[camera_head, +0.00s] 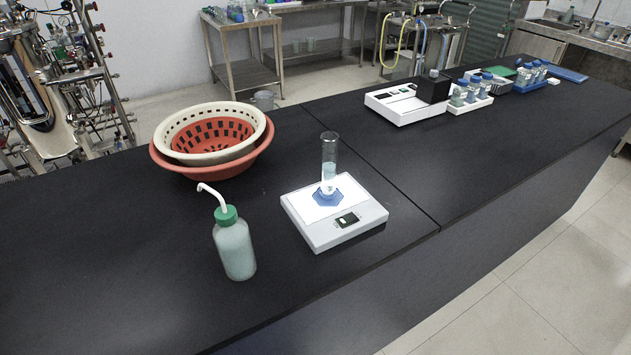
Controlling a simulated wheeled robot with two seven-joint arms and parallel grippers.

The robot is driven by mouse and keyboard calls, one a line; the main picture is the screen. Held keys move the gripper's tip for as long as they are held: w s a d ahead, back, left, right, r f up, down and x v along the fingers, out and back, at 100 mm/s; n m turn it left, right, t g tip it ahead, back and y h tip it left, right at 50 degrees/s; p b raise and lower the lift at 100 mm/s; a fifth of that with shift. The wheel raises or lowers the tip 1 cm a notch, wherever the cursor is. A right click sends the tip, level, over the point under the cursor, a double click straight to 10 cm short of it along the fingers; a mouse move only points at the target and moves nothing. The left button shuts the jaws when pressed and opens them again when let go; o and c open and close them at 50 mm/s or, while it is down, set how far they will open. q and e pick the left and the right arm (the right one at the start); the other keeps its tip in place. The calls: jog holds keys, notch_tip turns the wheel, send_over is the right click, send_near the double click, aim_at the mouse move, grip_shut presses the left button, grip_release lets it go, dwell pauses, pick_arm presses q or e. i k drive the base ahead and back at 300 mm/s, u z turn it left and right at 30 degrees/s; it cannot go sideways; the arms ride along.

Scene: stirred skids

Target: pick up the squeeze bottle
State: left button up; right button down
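The squeeze bottle (235,249) stands upright on the black bench in the head view, left of the scale and close to the front edge. It has a pale grey-green body, a green cap and a white bent spout that points to the left. Nothing touches it or covers it. Neither of my grippers shows in this view.
A white scale (360,230) right of the bottle carries a glass cylinder (329,155) on a blue base. Nested cream and red baskets (262,150) sit behind the bottle. A white instrument (398,112) and bottle racks stand farther right. The bench (100,265) left of the bottle is clear.

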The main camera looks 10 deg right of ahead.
aim_at(231, 233)
jog(key=u, duration=3.25)
jog(key=k, duration=1.6)
jog(key=z, duration=1.85)
jog(key=i, duration=0.5)
jog(key=z, duration=0.05)
